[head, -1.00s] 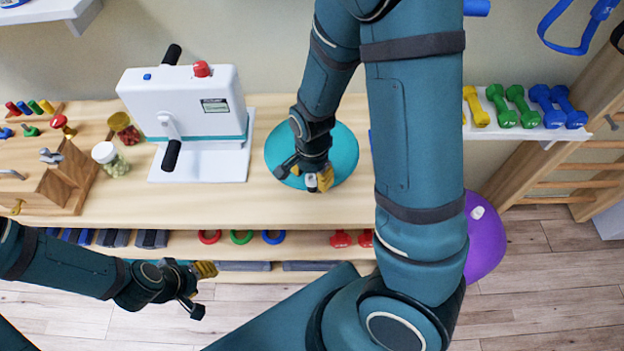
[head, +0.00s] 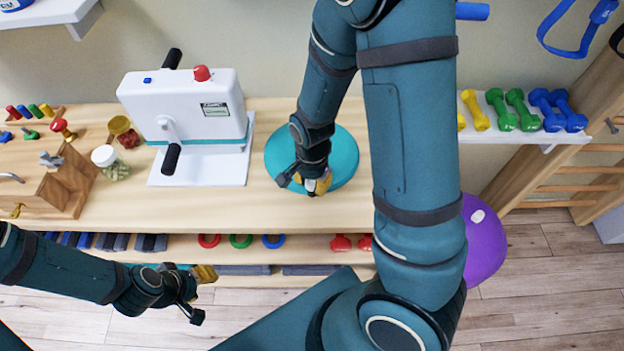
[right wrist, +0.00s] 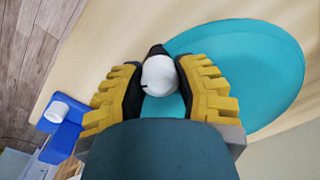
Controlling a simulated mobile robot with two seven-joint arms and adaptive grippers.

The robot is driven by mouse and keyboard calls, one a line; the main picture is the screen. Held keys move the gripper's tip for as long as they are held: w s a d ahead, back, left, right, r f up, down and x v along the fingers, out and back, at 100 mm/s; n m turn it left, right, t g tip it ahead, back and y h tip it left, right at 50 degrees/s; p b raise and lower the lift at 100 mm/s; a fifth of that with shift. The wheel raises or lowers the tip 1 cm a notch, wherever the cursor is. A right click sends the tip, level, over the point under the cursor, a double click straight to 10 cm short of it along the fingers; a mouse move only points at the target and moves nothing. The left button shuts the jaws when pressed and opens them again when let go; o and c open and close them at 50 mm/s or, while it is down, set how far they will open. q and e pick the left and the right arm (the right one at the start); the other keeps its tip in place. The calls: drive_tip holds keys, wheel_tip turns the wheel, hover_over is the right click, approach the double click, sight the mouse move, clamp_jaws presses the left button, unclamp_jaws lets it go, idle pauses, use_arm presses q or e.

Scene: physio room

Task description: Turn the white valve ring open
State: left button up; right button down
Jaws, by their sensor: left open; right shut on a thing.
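The teal cushion (head: 340,160) lies flat on the wooden bench top. The right wrist view also shows it (right wrist: 262,65). A small white ring (right wrist: 160,76) with a dark notch sits at the cushion's edge, with a short black piece (right wrist: 157,50) behind it. My right gripper (head: 314,188) is at the cushion's near edge. Its yellow-padded fingers are shut on the ring, one on each side, in the right wrist view (right wrist: 160,88). In the head view the fingers hide the ring. My left gripper (head: 201,294) is open and empty, low in front of the bench.
A white hand-crank machine (head: 185,105) stands left of the cushion on the bench (head: 240,200). Two jars (head: 110,162) and a wooden block with fittings (head: 50,185) are further left. Coloured dumbbells (head: 520,110) sit on a shelf at right. A purple ball (head: 484,240) is below them.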

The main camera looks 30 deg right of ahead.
drive_tip(key=n, duration=0.3)
drive_tip(key=shift+n+p, duration=0.3)
drive_tip(key=shift+n, duration=0.1)
drive_tip(key=n, duration=0.3)
drive_tip(key=shift+n, duration=0.3)
drive_tip(key=n, duration=0.4)
drive_tip(key=shift+n, duration=2.1)
drive_tip(key=c, duration=0.9)
unclamp_jaws()
drive_tip(key=shift+o, duration=0.2)
wheel_tip(320, 180, up, 12)
